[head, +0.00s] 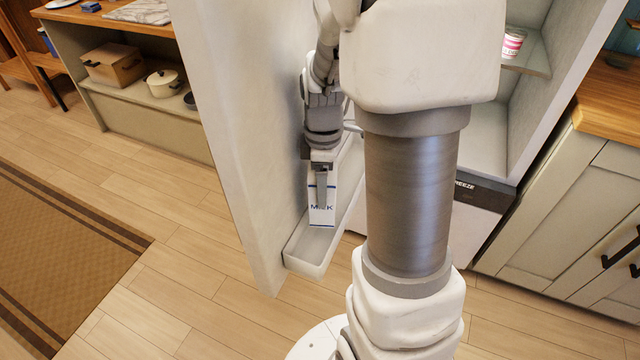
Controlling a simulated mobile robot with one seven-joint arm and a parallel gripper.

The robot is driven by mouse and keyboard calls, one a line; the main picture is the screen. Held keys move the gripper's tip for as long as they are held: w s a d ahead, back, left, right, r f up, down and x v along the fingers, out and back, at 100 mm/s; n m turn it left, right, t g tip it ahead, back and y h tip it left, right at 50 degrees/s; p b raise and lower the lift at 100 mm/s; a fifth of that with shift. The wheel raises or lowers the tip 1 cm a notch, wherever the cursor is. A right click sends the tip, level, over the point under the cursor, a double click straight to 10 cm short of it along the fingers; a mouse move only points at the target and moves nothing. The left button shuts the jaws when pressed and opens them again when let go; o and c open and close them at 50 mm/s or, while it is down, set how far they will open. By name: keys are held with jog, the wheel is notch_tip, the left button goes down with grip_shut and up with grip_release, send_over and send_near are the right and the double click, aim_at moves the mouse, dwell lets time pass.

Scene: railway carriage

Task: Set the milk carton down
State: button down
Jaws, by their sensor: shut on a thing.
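The milk carton (321,214) is white with dark blue lettering and a blue band. It is upright, inside the outline of the long white door shelf (307,262) on the inner side of the open fridge door (232,120). My gripper (321,182) points down and is shut on the carton's upper part, with a grey finger across its front. I cannot tell whether the carton's base touches the shelf floor. My own arm hides part of the shelf and the fridge inside.
The fridge's glass shelf (530,60) holds a small pink-and-white cup (513,42). A grey-green cabinet (570,210) stands at the right. A wooden-topped unit with a box (113,64) and a pot (162,84) is at the far left. Floor left of the door is clear, with a brown rug (55,260).

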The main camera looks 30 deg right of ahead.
jog(key=shift+f+b, duration=2.5)
jog(key=shift+f, duration=0.75)
jog(key=shift+f, duration=0.25)
grip_release()
notch_tip(320, 180, up, 18)
jog(key=p, duration=0.5)
jog(key=shift+f, duration=0.25)
grip_shut()
